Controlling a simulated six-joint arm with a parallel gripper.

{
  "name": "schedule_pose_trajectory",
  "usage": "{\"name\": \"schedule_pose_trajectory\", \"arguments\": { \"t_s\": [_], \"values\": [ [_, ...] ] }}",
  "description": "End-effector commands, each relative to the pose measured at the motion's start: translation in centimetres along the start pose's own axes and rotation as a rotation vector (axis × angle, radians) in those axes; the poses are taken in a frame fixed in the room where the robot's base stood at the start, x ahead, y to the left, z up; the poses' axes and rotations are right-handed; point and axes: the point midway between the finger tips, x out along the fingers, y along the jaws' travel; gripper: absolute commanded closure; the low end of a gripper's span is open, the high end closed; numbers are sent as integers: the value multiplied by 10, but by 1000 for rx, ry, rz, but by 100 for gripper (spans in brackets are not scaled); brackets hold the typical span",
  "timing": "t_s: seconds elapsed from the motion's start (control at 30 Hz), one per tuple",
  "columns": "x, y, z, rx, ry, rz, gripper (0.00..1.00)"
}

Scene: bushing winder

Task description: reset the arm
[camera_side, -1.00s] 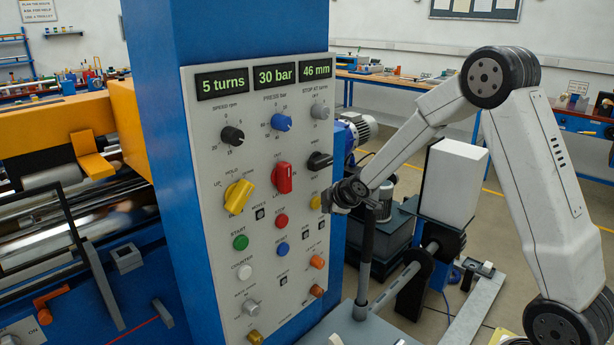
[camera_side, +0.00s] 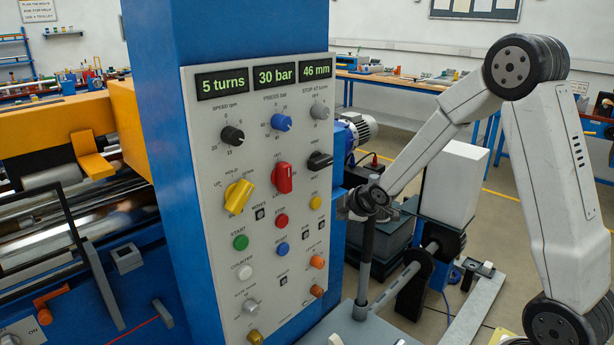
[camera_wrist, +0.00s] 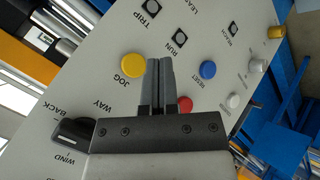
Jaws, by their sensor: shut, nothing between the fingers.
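My gripper (camera_wrist: 158,62) is shut and empty, its two grey fingers together in the wrist view. It points at the control panel (camera_wrist: 205,60) and stands apart from it in the side view, where the gripper (camera_side: 345,209) is to the right of the panel's right edge. In the wrist view a yellow button marked JOG (camera_wrist: 132,66) is just left of the fingertips. A red button (camera_wrist: 185,104) is partly hidden to the right of the fingers.
The panel (camera_side: 215,280) carries several knobs and buttons, with displays reading 5 turns, 30 bar and 46 mm. A dark upright post (camera_side: 365,265) stands just below my gripper. A white box (camera_side: 453,185) and a motor (camera_side: 357,127) are behind the arm.

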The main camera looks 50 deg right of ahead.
Motion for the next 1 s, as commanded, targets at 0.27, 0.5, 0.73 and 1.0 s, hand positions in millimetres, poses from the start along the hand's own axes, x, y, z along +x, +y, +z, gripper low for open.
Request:
{"name": "schedule_pose_trajectory", "arguments": {
  "t_s": [0.27,0.5,0.73,1.0],
  "values": [
    [-1,-1,1,0,-1,-1,100],
    [-5,-8,-1,30,-9,-17,100],
    [-33,-48,-10,232,-76,-114,100],
    [-94,-132,-12,611,-266,-288,100]
  ]
}}
